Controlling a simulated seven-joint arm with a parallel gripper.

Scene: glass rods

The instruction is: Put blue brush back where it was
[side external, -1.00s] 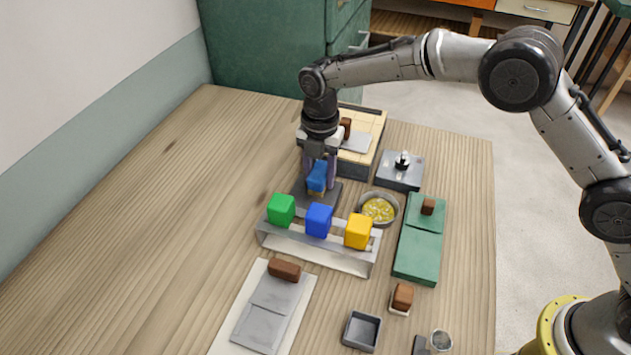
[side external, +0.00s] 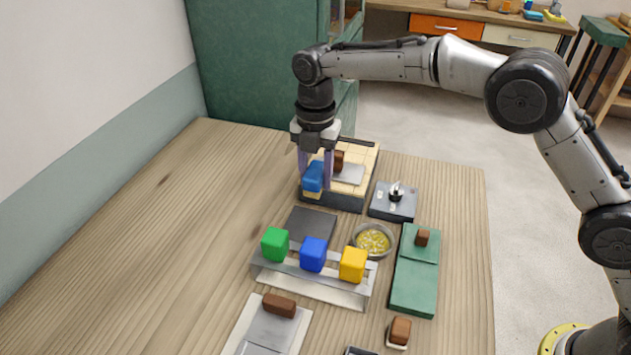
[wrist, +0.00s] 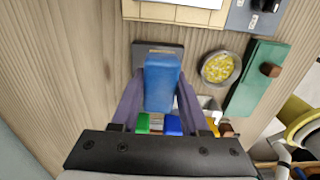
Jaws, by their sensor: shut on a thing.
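The blue brush (side external: 314,175) has a blue body and a tan underside. My gripper (side external: 316,180) is shut on it, with a finger on either side, and holds it up in the air. In the wrist view the brush (wrist: 161,82) sits between the two fingers. A flat dark grey pad (side external: 312,225) lies on the table below and in front of the brush, and its edge shows behind the brush in the wrist view (wrist: 140,55). A metal rack (side external: 318,285) in front of the pad bears a green block (side external: 275,244), a darker blue block (side external: 313,254) and a yellow block (side external: 353,264).
A tan-topped tray (side external: 367,165) stands behind the brush. A grey box with a knob (side external: 394,201), a bowl of yellow bits (side external: 373,240) and a green board (side external: 414,280) are to the right. A grey plate with a brown block (side external: 279,306) lies in front. The table's left side is clear.

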